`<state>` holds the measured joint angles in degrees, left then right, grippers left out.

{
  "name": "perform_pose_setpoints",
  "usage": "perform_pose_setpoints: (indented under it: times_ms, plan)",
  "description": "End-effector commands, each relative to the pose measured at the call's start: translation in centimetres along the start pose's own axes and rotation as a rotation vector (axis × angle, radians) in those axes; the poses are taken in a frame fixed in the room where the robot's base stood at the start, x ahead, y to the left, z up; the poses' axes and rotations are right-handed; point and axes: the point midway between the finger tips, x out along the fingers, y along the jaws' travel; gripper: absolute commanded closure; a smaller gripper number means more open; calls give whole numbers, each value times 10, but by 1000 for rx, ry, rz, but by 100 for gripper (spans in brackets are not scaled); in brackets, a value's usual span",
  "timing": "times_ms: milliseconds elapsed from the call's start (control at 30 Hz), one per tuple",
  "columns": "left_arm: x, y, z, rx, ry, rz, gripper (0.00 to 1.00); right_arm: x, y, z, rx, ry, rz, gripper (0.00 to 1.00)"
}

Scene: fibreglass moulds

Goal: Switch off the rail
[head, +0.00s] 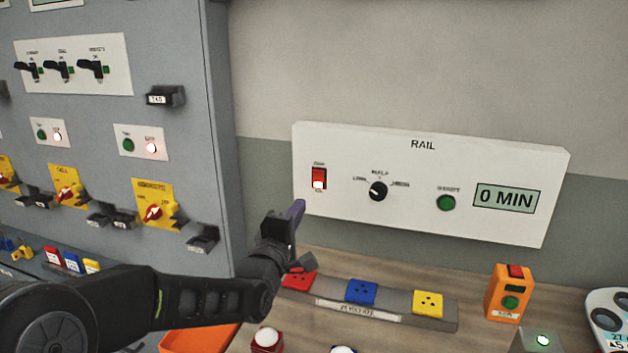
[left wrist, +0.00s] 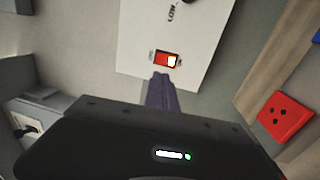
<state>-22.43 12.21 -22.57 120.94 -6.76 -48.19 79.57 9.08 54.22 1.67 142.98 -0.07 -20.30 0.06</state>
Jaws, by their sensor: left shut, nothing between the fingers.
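The white RAIL panel (head: 420,220) is on the wall at the right in the head view. It carries a red rocker switch (head: 319,179) with a lit white lower part, a black knob (head: 378,190), a green button (head: 446,203) and a display reading 0 MIN (head: 506,198). My left gripper (head: 297,212) is shut and empty, just below and left of the switch. In the left wrist view, the fingertips (left wrist: 161,82) point at the red switch (left wrist: 166,59) and appear close to it; contact cannot be told. My right gripper is not in view.
A grey strip (head: 395,304) with red, blue and yellow sockets lies on the bench below the panel. An orange button box (head: 508,293) stands at the right. The wall above the panel is clear.

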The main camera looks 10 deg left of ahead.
Motion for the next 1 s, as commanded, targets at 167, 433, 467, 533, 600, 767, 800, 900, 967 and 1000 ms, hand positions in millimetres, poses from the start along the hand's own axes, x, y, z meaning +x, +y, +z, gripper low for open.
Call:
perform_pose_setpoints:
  times_ms: [167,433,467,533,600,767,800,900,967,1000]
  plan:
    - [33,3,1,4,-2,-2,100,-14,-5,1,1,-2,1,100]
    - [87,4,1,3,-1,-2,100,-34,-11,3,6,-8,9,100]
    - [92,4,1,3,-1,-2,100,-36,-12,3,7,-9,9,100]
    - [102,3,1,3,-1,-1,100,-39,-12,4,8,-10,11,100]
    - [109,2,1,2,-1,-1,100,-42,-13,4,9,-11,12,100]
    - [117,0,0,1,-1,-1,100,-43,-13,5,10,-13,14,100]
    - [118,0,0,0,0,0,100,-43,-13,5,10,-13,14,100]
    - [118,0,0,0,0,0,100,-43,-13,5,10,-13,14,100]
    - [118,0,0,0,0,0,100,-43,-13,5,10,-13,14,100]
    - [118,0,0,0,0,0,100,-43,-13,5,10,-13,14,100]
